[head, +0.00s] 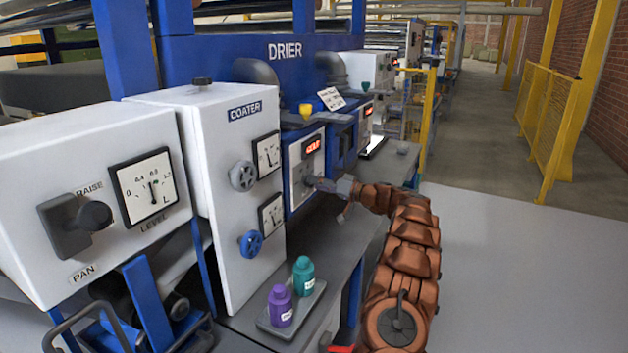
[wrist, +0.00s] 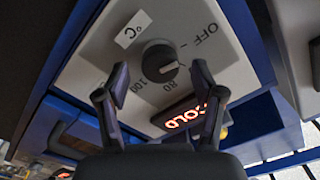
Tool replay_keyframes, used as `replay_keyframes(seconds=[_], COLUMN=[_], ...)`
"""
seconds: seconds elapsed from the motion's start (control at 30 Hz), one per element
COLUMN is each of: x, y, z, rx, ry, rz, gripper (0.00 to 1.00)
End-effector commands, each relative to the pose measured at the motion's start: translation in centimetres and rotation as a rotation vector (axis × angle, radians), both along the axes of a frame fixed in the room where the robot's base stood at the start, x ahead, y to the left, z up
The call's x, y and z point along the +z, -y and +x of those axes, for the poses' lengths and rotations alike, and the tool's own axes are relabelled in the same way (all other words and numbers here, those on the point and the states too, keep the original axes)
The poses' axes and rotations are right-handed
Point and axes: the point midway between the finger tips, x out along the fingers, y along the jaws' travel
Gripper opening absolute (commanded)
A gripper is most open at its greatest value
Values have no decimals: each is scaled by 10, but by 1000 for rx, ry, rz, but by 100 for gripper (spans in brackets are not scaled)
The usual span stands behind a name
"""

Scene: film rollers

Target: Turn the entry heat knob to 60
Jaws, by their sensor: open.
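A dark round knob (wrist: 160,61) is on a pale panel with the marks OFF, 80, 100 and °C around it. I take it as the entry heat knob; its name is not readable. My gripper (wrist: 160,77) is open, its fingertips on either side of the knob in the wrist view, with nothing between them; I cannot tell whether they touch it. A red display (wrist: 186,117) beside the knob reads COLD. In the head view my gripper (head: 335,187) is at the drier's panel, by the knob (head: 309,181). The knob's pointer direction is unclear.
The coater panel (head: 228,180) with gauges and two handwheels stands to the left. Purple (head: 281,306) and teal (head: 303,277) bottles stand on a tray on the bench below. Another panel with a red display (head: 367,110) is further right. The floor at right is clear.

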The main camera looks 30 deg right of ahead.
Motion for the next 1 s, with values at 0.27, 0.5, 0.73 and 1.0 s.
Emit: replay_keyframes(seconds=[0.27,0.5,0.73,1.0], x=[1,1,1,1], y=[-5,-6,-6,-6], z=[12,13,13,13], rx=[-4,-4,-3,-3], ry=[1,1,1,1], rz=[-1,-1,-1,-1], gripper=[68,66,42,14])
